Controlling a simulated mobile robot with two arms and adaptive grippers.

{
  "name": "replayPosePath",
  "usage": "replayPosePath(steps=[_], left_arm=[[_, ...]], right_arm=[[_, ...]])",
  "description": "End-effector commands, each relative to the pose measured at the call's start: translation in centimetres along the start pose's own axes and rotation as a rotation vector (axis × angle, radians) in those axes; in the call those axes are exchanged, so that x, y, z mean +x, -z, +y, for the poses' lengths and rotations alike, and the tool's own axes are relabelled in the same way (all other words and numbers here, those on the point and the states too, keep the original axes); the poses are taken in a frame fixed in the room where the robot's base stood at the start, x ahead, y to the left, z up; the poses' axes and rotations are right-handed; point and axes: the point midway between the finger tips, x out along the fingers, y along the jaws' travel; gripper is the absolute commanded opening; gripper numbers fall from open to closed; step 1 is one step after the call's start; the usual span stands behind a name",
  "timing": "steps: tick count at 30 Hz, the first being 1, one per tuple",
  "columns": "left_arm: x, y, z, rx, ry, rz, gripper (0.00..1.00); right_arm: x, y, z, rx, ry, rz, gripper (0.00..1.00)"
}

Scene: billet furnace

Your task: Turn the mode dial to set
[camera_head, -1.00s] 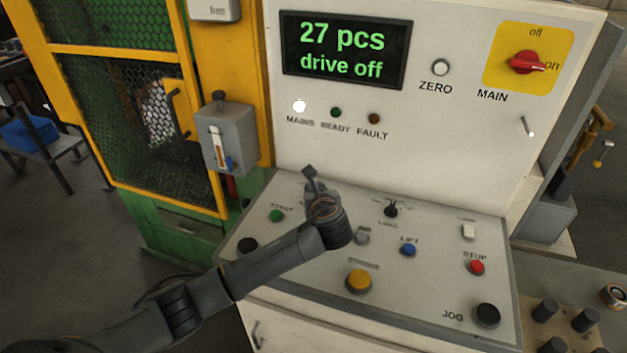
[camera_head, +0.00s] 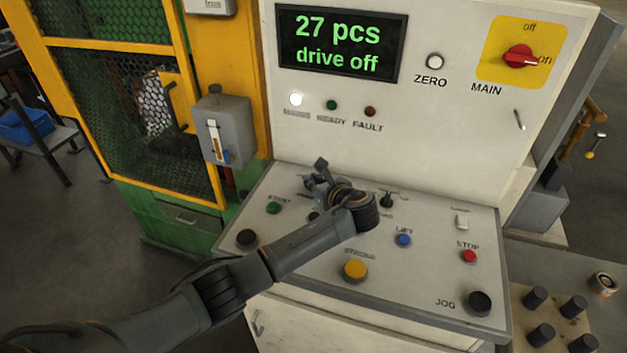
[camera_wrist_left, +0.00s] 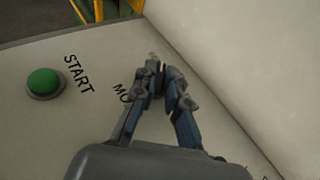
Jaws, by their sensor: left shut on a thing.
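My left gripper (camera_head: 318,186) is over the upper left of the sloped control panel (camera_head: 290,252). In the left wrist view its fingers (camera_wrist_left: 160,72) close together at the tips, beside a label whose visible letters read "MO". They are shut on a small dark knob, the mode dial (camera_wrist_left: 157,82). The fingers hide most of the dial, and I cannot read its setting. The arm and gripper also cover much of it in the head view. My right gripper is not in view.
The green START button (camera_head: 273,208) is left of the gripper. A second black dial (camera_head: 387,200) is close to the right of my wrist. Blue LIFT (camera_head: 403,240), red STOP (camera_head: 469,256) and a yellow button (camera_head: 355,270) are nearby. The display (camera_head: 339,44) reads "27 pcs, drive off".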

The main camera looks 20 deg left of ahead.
Motion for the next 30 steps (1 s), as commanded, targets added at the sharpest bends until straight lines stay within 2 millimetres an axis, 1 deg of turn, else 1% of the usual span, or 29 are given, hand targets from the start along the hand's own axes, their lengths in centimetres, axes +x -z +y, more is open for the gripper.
replayPosePath(steps=[2, 3, 5, 6, 14, 17, 20, 30], left_arm=[[0.0, 0.2, 0.1, 0.001, -0.001, 0.005, 0.00], [0.0, 0.2, 0.1, 0.001, -0.001, 0.005, 0.18], [0.0, 0.2, 0.1, 0.001, -0.001, 0.005, 0.30], [0.0, 0.2, 0.1, 0.001, -0.001, 0.004, 0.35], [0.0, 0.1, 0.0, 0.000, 0.001, 0.002, 0.35], [-0.4, 0.1, 0.0, 0.000, 0.002, 0.002, 0.35], [-1.6, 0.1, -0.1, -0.001, 0.004, 0.003, 0.35], [-8.7, 0.1, -0.1, -0.001, 0.004, 0.004, 0.35]], right_arm=[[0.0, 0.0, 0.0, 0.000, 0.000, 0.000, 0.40], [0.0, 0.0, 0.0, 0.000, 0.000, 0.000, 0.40], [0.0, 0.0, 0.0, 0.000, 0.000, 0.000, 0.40], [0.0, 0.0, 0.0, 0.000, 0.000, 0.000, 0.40], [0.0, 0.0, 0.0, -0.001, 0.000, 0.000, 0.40], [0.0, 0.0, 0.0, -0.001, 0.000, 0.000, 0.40], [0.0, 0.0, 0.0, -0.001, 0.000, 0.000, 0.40], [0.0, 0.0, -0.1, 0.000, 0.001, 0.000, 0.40]])
